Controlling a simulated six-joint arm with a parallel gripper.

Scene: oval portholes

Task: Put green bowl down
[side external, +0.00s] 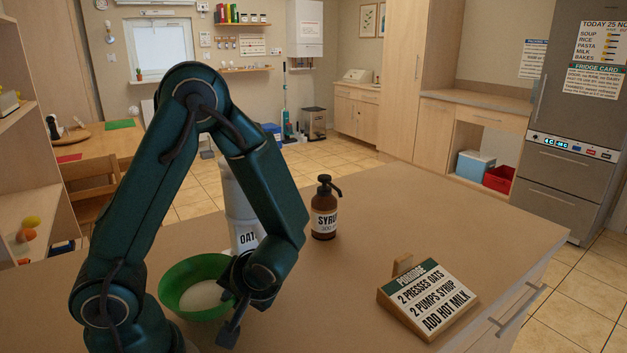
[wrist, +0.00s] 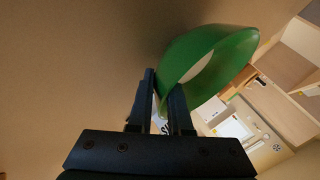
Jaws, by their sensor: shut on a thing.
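The green bowl (side external: 186,276) is at the lower left of the side view, with pale contents (side external: 204,296) inside. My gripper (side external: 234,298) is shut on the bowl's right rim and hides part of that side. In the wrist view the bowl (wrist: 233,48) extends up and right from my gripper (wrist: 162,90), with its rim between the fingers. In the side view the bowl looks about level, close to the counter (side external: 400,215). I cannot tell whether its base touches the counter.
A white oats dispenser (side external: 240,215) stands behind my forearm, partly hidden. A brown syrup pump bottle (side external: 325,212) stands to its right. A wooden porridge recipe stand (side external: 428,298) sits at the front right. The counter between the bowl and the stand is clear.

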